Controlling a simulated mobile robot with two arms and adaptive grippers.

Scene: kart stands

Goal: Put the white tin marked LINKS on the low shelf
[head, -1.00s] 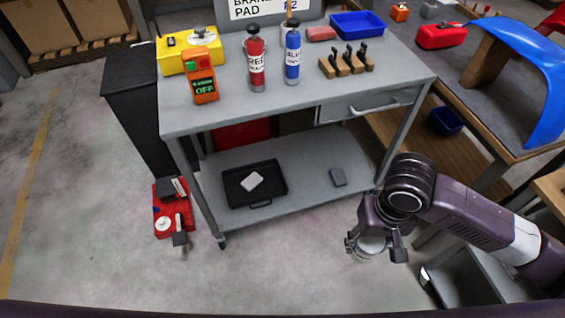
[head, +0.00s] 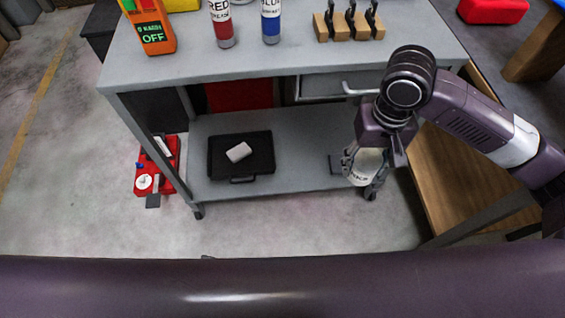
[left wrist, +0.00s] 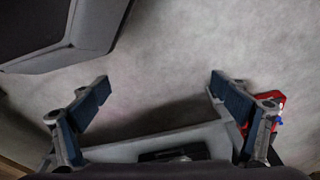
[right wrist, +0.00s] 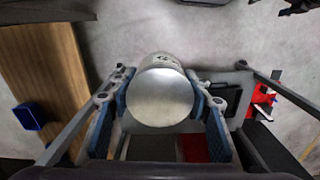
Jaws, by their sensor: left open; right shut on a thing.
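The white tin (head: 366,163) is held by my right gripper (head: 364,177), with part of its dark lettering showing in the head view. In the right wrist view the tin's round pale end (right wrist: 160,97) sits between the two blue-padded fingers. The low shelf (head: 303,152) is the lower deck of the grey cart. My left gripper (left wrist: 165,98) is open and empty over the floor in the left wrist view.
The shelf's middle is bare. The cart's top (head: 300,58) overhangs the shelf. Red gear (head: 168,158) lies on the floor left.

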